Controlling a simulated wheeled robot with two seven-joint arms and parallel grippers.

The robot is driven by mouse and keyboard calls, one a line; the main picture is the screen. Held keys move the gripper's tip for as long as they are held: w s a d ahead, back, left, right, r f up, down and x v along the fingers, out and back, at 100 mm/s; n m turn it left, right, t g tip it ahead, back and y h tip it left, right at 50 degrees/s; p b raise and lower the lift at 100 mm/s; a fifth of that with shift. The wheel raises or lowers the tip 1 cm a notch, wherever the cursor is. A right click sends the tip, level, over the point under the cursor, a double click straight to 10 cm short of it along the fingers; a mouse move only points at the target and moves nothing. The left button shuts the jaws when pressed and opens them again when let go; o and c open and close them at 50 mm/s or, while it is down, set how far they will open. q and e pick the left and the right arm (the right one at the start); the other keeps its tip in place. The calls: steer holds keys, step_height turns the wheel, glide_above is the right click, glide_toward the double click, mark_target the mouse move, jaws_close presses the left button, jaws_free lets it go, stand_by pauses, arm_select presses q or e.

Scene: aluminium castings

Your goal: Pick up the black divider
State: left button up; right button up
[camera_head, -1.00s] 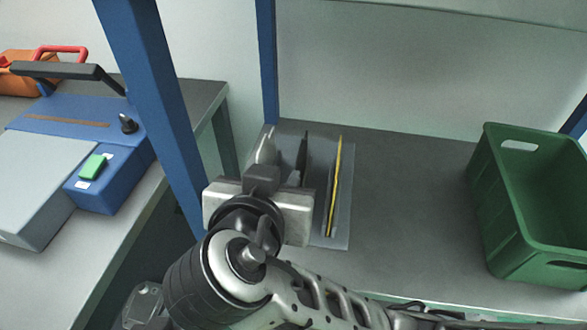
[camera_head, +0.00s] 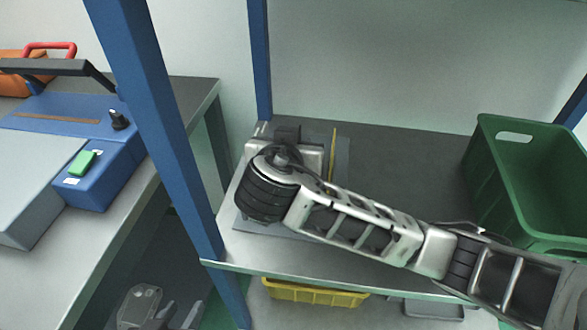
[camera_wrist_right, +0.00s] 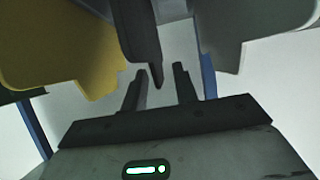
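The black divider (camera_wrist_right: 140,30) shows in the right wrist view, between a yellow divider (camera_wrist_right: 60,45) on the left and a grey one (camera_wrist_right: 258,30) on the right. My right gripper (camera_wrist_right: 160,80) is open, with its two fingertips on either side of the black divider's narrow end and visible gaps. In the head view my right arm hides the black divider; the yellow divider (camera_head: 333,147) shows as a thin upright edge beside my right wrist. My left gripper (camera_head: 180,314) is low at the bottom left of the head view, apart from the dividers, and looks open and empty.
The dividers stand on a grey plate (camera_head: 343,172) on the shelf (camera_head: 400,150). A green crate (camera_head: 510,185) stands to the right. A blue post (camera_head: 150,120) rises on the left. A yellow bin (camera_head: 315,294) sits below the shelf. A blue machine (camera_head: 110,170) stands on the left bench.

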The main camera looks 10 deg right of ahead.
steer(key=shift+w+d+f, duration=0.15)
steer(key=shift+w+f, duration=0.05)
steer(key=shift+w, duration=0.15)
steer(key=shift+c, duration=0.3)
jaws_close()
